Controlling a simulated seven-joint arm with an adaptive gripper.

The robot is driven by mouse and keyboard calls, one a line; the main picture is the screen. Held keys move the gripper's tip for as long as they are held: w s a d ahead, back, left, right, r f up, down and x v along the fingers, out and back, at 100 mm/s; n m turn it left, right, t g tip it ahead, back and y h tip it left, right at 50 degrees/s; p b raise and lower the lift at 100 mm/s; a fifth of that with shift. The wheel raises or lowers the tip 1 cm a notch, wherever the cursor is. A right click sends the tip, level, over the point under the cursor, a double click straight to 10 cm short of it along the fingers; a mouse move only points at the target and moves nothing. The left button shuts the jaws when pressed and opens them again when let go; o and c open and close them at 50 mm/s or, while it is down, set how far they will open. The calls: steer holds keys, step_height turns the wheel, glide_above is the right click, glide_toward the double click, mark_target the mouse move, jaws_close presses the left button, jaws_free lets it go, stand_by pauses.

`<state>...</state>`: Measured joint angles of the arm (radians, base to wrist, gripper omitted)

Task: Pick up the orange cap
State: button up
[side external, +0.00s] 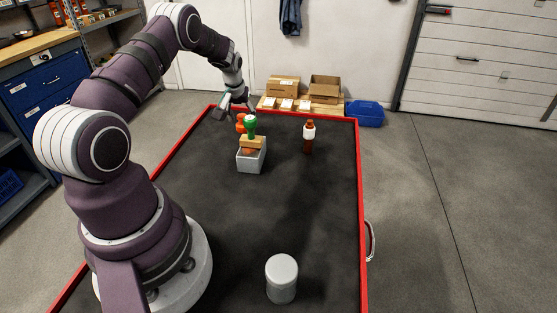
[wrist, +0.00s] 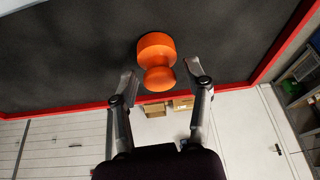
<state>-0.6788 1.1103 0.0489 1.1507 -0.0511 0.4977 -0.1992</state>
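The orange cap (wrist: 157,47) shows in the wrist view as a wide round part joined to a smaller round part, on the dark table top. My gripper (wrist: 162,75) is open, with one finger on each side of the cap's smaller part and visible gaps between. In the side external view, my gripper (side external: 237,108) is at the far end of the table, just above an orange thing (side external: 240,124) that looks like the cap. That thing is partly hidden behind a green item.
A grey bin (side external: 250,162) in front of my gripper holds a green-topped item (side external: 250,126), a tan block (side external: 252,142) and something orange. A brown bottle (side external: 308,138) stands to the right. A white-grey cylinder (side external: 282,279) stands near the front. The table's red rim (side external: 359,190) is raised; its middle is clear.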

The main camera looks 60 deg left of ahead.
steer(key=c, duration=0.7)
steer(key=shift+c, duration=0.2)
steer(key=shift+r, duration=0.15)
